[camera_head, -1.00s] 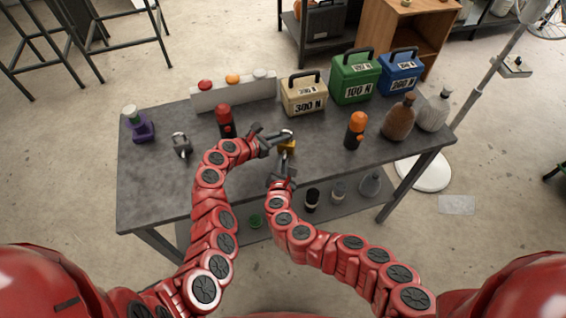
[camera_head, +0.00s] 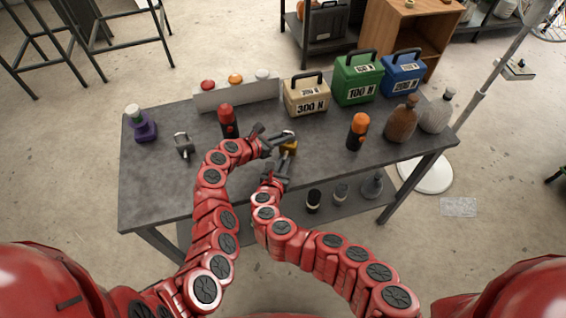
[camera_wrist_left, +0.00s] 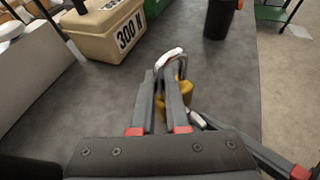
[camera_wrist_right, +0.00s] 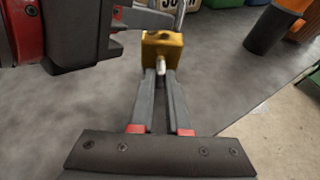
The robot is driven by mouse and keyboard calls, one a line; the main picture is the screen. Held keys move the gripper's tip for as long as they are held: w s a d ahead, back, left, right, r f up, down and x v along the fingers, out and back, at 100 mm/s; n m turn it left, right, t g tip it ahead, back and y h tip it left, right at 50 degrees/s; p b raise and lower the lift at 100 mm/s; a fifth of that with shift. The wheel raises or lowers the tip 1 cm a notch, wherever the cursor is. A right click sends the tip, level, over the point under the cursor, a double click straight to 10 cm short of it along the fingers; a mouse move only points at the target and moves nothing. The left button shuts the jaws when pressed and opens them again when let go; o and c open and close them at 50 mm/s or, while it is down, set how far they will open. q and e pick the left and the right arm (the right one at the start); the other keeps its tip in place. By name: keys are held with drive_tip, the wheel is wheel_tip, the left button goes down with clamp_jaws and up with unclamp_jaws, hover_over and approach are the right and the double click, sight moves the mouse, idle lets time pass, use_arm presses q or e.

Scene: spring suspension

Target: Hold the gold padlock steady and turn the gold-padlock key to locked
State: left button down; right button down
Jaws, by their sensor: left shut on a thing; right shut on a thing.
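The gold padlock (camera_head: 290,147) is on the dark table near its front middle. My left gripper (camera_head: 284,136) is shut on it from the left. In the left wrist view the gold body (camera_wrist_left: 185,91) shows beside the fingers, with its pale shackle (camera_wrist_left: 170,57) beyond the tips. My right gripper (camera_head: 276,166) is in front of the padlock. In the right wrist view its fingertips (camera_wrist_right: 160,74) are shut on the silvery key (camera_wrist_right: 160,67) at the padlock's near face (camera_wrist_right: 158,50). The fingers hide part of the key, and I cannot tell its turn angle.
A silver padlock (camera_head: 184,144) and a purple item (camera_head: 141,124) are at the left. A red-topped black cylinder (camera_head: 228,122) is behind my left arm. Weight boxes, including a tan one (camera_head: 306,97), line the back. An orange-capped cylinder (camera_head: 357,132) is to the right.

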drive_tip(key=c, duration=1.2)
unclamp_jaws()
drive_tip(key=shift+o, duration=0.2)
drive_tip(key=shift+v, duration=3.75)
drive_tip(key=shift+f, duration=0.1)
use_arm(q)
drive_tip(key=c, duration=0.8)
unclamp_jaws()
drive_tip(key=shift+c, duration=0.2)
